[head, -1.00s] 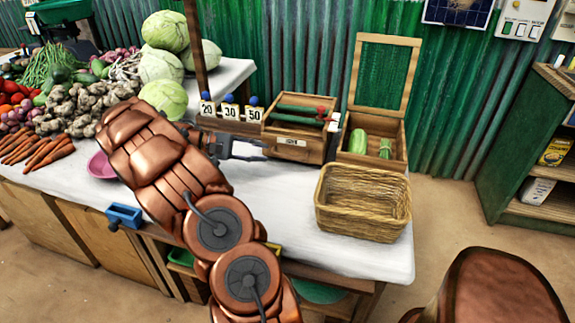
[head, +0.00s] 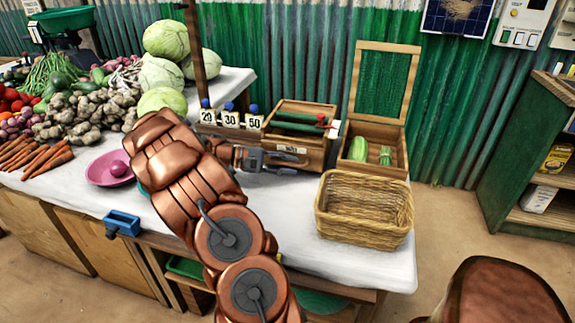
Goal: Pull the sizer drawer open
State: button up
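The sizer looks like a wooden box (head: 317,150) with green bars across its open top and a red knob at its right end. It stands at the back of the white-topped table. Its front face carries a small white label (head: 291,149). No gap shows at the front, so the drawer looks closed. My gripper (head: 304,166) is low in front of this face, just below the label, with its fingers pointing right. I cannot tell whether it touches the drawer or a handle, or how far apart the fingers are. Nothing is clearly seen between them.
Number cards 20, 30 and 50 (head: 231,120) stand left of the box. An open-lidded wooden box (head: 397,160) with green vegetables is to its right. A wicker basket (head: 364,222) sits in front. A pink plate (head: 97,172) lies left of my arm. White tabletop is clear before the sizer.

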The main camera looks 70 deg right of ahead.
grip_shut()
dwell(0.5)
